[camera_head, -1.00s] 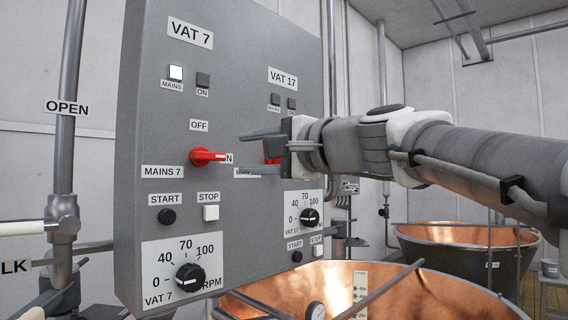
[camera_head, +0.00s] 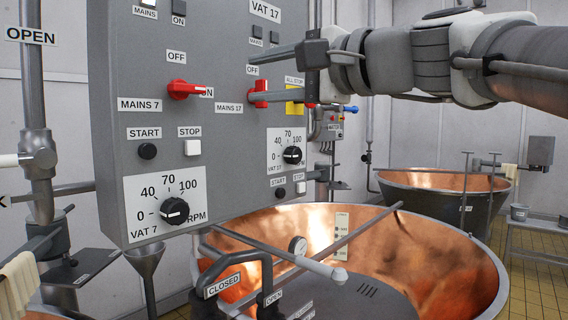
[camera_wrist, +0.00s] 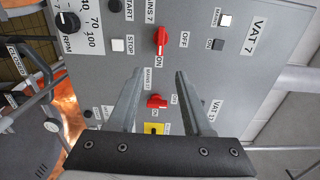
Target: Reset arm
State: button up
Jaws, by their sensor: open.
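My gripper (camera_head: 256,76) is open and empty, with its two fingers pointing left in front of the grey control panel (camera_head: 225,140). In the wrist view my gripper (camera_wrist: 161,74) shows its fingers spread over the panel, with nothing between the tips. The red VAT 7 mains switch (camera_head: 185,89) has its handle pointing right, toward ON. The wrist view also shows this red switch (camera_wrist: 161,41), beyond the fingertips. The red MAINS 17 switch (camera_head: 261,87) is partly covered by my lower finger. It shows whole between the fingers in the wrist view (camera_wrist: 156,101).
A copper vat (camera_head: 440,262) with pipes and a gauge stands below right of the panel. Another vat (camera_head: 432,185) stands behind. Pipes and an OPEN-labelled post (camera_head: 36,100) are at the left. Tiled floor (camera_head: 535,285) shows at the right.

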jog(key=s+d+f+n+g+h, duration=0.1)
jog(key=s+d+f+n+h, duration=0.15)
jog(key=f, duration=0.75)
jog(key=s+d+f+n+g+h, duration=0.1)
jog(key=s+d+f+g+h, duration=0.2)
jog(key=f, duration=0.8)
jog(key=s+d+f+n+g+h, duration=0.1)
jog(key=s+d+f+h, duration=0.3)
jog(key=f, duration=0.6)
jog(key=s+d+f+n+g+h, duration=0.1)
jog(key=s+d+f+n+h, duration=0.2)
jog(key=s+d+f, duration=0.3)
notch_tip(320, 180, down, 5)
jog(key=shift+d+r+n+h+p, duration=0.1)
jog(key=shift+d+n+h+p, duration=0.25)
jog(key=shift+d+h, duration=0.25)
